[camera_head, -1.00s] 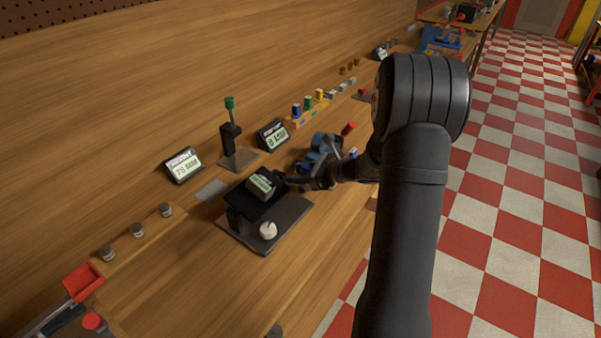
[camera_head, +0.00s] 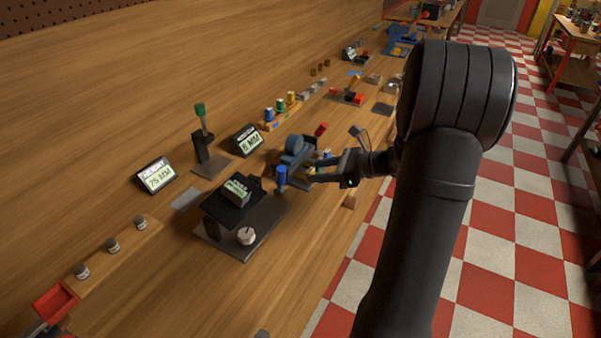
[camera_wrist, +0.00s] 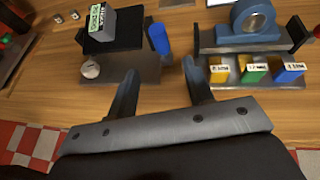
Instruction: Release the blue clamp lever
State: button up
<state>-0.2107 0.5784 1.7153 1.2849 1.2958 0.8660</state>
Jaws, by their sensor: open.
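The blue clamp lever (camera_head: 281,176) stands as a short blue handle between the dark-platform stand and the blue ring fixture. In the wrist view it shows as a blue cylinder (camera_wrist: 159,39), upright or slightly tilted. My gripper (camera_head: 314,172) is to its right in the head view. In the wrist view my gripper (camera_wrist: 160,74) has its two fingers spread with nothing between them. The lever lies beyond the fingertips, roughly in line with the gap and apart from them.
The stand's dark platform (camera_wrist: 118,38) carries a labelled block. A white knob (camera_head: 246,236) sits on its base. The blue ring fixture (camera_wrist: 252,18) is close on the other side, with yellow, green and blue blocks (camera_wrist: 255,72) before it. A red handle (camera_head: 321,129) rises behind.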

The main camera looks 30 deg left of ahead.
jog(key=shift+v, duration=1.5)
jog(key=c, duration=0.5)
jog(key=shift+d+r+h, duration=0.2)
jog(key=shift+d+h, duration=0.1)
jog(key=shift+h, duration=0.3)
jog(key=c, duration=0.4)
jog(key=shift+w+d+r+t+h, duration=0.1)
jog(key=shift+d+r+t+h, duration=0.1)
jog(key=shift+d+t+h, duration=0.35)
grip_shut()
send_near(280, 178)
jog(key=shift+a+f, duration=2.05)
jog(key=shift+f, duration=0.3)
jog(key=shift+w+h, duration=0.35)
jog(key=shift+w, duration=0.15)
